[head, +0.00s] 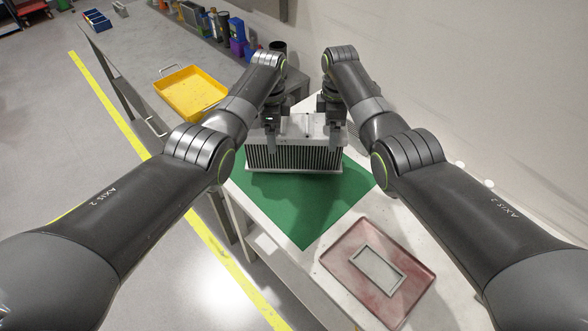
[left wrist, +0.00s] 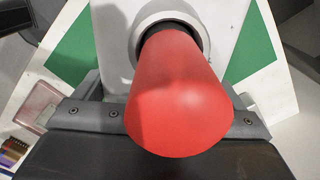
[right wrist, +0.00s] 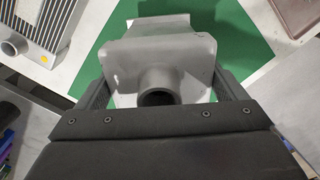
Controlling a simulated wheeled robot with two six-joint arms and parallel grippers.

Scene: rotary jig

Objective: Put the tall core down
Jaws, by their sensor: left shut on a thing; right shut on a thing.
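The tall core (head: 296,158), a grey finned block with pale end tanks, is level over the green mat (head: 304,228). My left gripper (head: 271,142) is shut on its left end and my right gripper (head: 335,136) on its right end. In the left wrist view a red cap (left wrist: 180,95) covers the pipe stub on the tank (left wrist: 112,35). In the right wrist view the other tank (right wrist: 150,55) has an open grey stub (right wrist: 158,82). A shadow spreads on the mat in front of the core; I cannot tell any gap beneath it.
A red tray (head: 411,296) with a grey rectangular frame (head: 379,268) lies at the table's front right. A yellow tray (head: 193,92) is at the left. Another finned unit (right wrist: 38,35) shows in the right wrist view. The front of the mat is clear.

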